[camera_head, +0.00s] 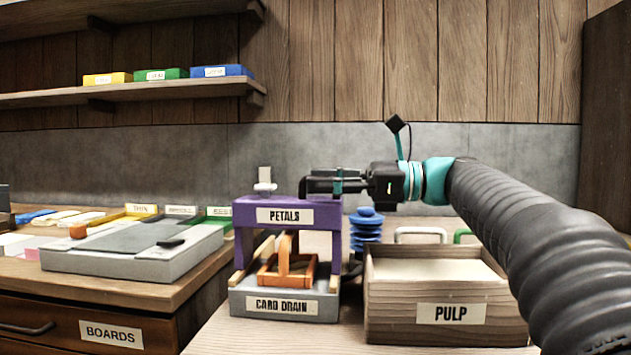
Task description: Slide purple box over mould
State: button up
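The purple box (244,217) carries a PETALS label and stands above the grey base marked CARD DRAIN (237,303). Light wooden side rails show between the two. An orange wooden frame with an upright handle, apparently the mould (287,268), sits on the grey base below the purple box. My gripper (308,187) reaches in from the right, its end level with the top right edge of the purple box. Whether it touches the box cannot be told. Its fingers are dark and small, and their opening is not clear.
A wooden PULP box (395,310) stands right of the card drain, with a blue ribbed object (366,232) behind the gap. A grey press-like board (130,255) lies on the left bench. A shelf (150,94) holds yellow, green and blue boxes.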

jog(key=d, duration=1)
jog(key=shift+s+d, duration=0.3)
jog(key=shift+s, duration=0.1)
